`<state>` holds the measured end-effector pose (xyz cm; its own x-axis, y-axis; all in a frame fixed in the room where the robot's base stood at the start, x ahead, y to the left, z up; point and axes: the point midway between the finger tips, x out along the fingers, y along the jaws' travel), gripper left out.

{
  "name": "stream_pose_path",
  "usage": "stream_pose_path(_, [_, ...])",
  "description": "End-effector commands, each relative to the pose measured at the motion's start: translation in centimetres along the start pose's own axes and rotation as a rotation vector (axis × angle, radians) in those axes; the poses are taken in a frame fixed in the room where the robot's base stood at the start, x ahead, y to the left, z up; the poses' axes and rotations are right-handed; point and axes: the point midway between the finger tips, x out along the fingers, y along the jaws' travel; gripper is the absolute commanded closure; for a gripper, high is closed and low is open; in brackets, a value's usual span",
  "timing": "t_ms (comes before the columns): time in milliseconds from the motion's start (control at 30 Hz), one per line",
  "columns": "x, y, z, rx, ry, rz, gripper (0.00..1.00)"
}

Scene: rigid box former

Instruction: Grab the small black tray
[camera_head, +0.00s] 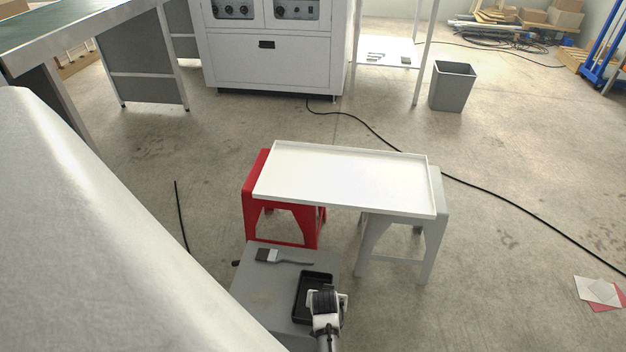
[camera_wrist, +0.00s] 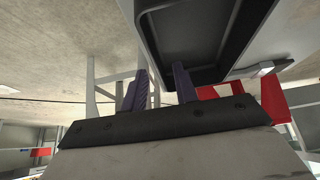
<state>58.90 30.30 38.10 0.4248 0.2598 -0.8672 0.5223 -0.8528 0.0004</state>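The small black tray (camera_head: 301,299) lies on a grey surface (camera_head: 262,297) at the bottom centre of the head view. My gripper (camera_head: 321,291) is over the tray's right part and hides some of it. In the wrist view the tray (camera_wrist: 207,45) fills the top, close ahead. My two purple-grey fingers (camera_wrist: 161,88) stand apart with a gap between them, near the tray's rim. I cannot tell whether they touch the rim.
A brush (camera_head: 268,256) lies on the same grey surface, behind the tray. A white tray-like top (camera_head: 345,178) rests on a red stool (camera_head: 256,190) and a grey stool (camera_head: 436,235) beyond. A large pale surface (camera_head: 80,230) fills the left foreground.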

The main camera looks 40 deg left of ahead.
Motion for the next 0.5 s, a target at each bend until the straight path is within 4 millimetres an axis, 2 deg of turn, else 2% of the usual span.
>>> stream_pose_path(200, [3.1, 0.3, -0.1, 0.0, -0.001, -0.001, 0.71])
stream_pose_path(500, [3.7, 0.3, -0.1, 0.0, 0.0, -0.001, 0.71])
